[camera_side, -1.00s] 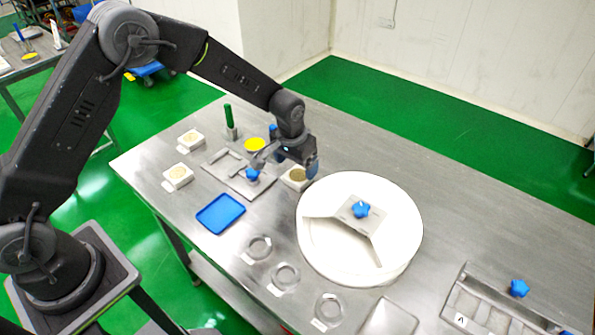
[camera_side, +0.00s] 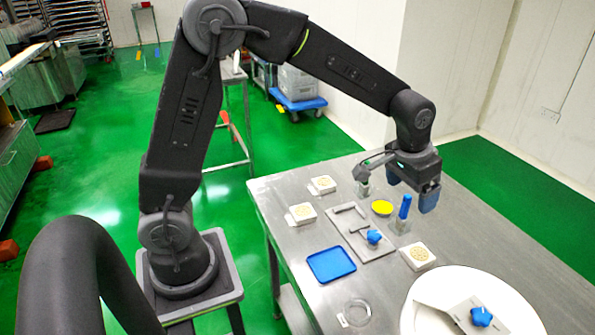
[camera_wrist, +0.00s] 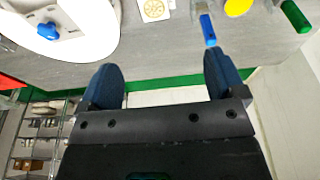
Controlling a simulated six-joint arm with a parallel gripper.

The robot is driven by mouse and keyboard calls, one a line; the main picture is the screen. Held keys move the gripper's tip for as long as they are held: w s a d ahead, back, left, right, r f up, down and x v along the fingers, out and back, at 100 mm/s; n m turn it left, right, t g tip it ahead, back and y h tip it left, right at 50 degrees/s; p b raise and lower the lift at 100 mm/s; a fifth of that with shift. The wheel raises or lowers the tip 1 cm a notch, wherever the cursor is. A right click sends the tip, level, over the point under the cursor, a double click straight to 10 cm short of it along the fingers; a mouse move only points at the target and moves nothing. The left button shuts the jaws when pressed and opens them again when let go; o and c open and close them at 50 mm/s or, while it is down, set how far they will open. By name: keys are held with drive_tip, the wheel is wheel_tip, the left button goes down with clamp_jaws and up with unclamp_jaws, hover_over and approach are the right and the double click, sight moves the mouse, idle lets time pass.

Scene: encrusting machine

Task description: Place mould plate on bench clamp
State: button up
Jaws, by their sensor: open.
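Several white square blocks with round golden patterns, which look like the mould plates, lie on the steel table: one at the right (camera_side: 418,256), one at the left (camera_side: 301,213) and one further back (camera_side: 322,184). The right one shows at the top of the wrist view (camera_wrist: 153,9). A grey plate with bars and a blue star knob, apparently the bench clamp (camera_side: 376,250), lies between these blocks. I see no block on it. My gripper (camera_side: 412,190) is open and empty, raised above the table behind the clamp. Its blue fingers (camera_wrist: 163,78) are apart.
A green-handled tool (camera_wrist: 295,17) shows in the wrist view. A blue tray (camera_side: 331,264) is left of the clamp. A large white drum (camera_side: 430,300) stands front right.

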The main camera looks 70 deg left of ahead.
drive_tip(key=s+a+r+t, duration=0.1)
drive_tip(key=s+r, duration=0.3)
drive_tip(key=s, duration=0.2)
drive_tip(key=s+a+r, duration=0.2)
drive_tip(key=s+r, duration=0.2)
drive_tip(key=s, duration=0.3)
drive_tip(key=shift+s+r+t, duration=0.2)
drive_tip(key=shift+r+t, duration=0.2)
drive_tip(key=shift+o, duration=0.4)
drive_tip(key=s+a+t, duration=0.1)
drive_tip(key=s, duration=0.9)
drive_tip(key=shift+s+f, duration=0.2)
drive_tip(key=shift+s, duration=0.1)
